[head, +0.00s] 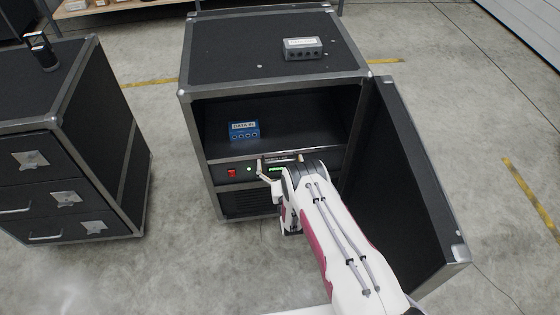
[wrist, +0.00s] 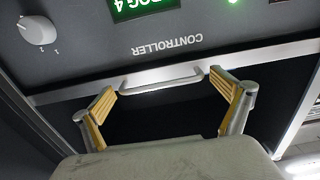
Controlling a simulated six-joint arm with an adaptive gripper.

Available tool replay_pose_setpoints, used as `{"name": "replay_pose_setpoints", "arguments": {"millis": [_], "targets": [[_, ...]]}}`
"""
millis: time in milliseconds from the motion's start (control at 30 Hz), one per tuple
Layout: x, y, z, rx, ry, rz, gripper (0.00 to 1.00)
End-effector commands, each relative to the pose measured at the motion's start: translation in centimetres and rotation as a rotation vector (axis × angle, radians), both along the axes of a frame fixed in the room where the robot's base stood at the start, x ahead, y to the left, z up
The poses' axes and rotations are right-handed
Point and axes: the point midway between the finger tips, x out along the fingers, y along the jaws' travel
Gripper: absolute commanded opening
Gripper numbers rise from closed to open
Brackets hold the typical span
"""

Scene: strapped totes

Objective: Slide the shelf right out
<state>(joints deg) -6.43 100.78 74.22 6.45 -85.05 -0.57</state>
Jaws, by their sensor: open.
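The shelf (head: 305,125) is a dark board inside the open black cabinet (head: 235,60), above the controller panel (head: 234,172). A small blue DATA box (head: 244,130) stands on it, left of centre. In the wrist view, which is upside down, a pale bar handle (wrist: 160,82) shows on the light front strip above the CONTROLLER label. My gripper (head: 281,163) is at the shelf's front edge. Its yellow-padded fingers (wrist: 163,87) are open, one near each end of the handle, with nothing gripped. Whether they touch the handle I cannot tell. My arm hides part of the panel.
The cabinet door (head: 405,185) stands open on the right, close beside my arm. A grey box (head: 302,48) sits on the cabinet top. A black drawer case (head: 100,120) stands to the left, with clear floor (head: 165,190) between.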

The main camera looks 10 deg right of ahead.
Motion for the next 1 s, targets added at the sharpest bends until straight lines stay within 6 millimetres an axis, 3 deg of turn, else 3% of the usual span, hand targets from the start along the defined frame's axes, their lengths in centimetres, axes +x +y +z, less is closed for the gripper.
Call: {"name": "replay_pose_setpoints", "arguments": {"millis": [167, 333, 733, 1000], "targets": [[0.0, 0.0, 0.0, 0.0, 0.0, 0.0, 0.97], [0.0, 0.0, 0.0, 0.0, 0.0, 0.0, 0.53], [-0.9, 0.0, 0.0, 0.0, 0.002, 0.0, 0.51], [-3.6, 0.0, -0.1, 0.001, 0.003, 0.001, 0.51]]}}
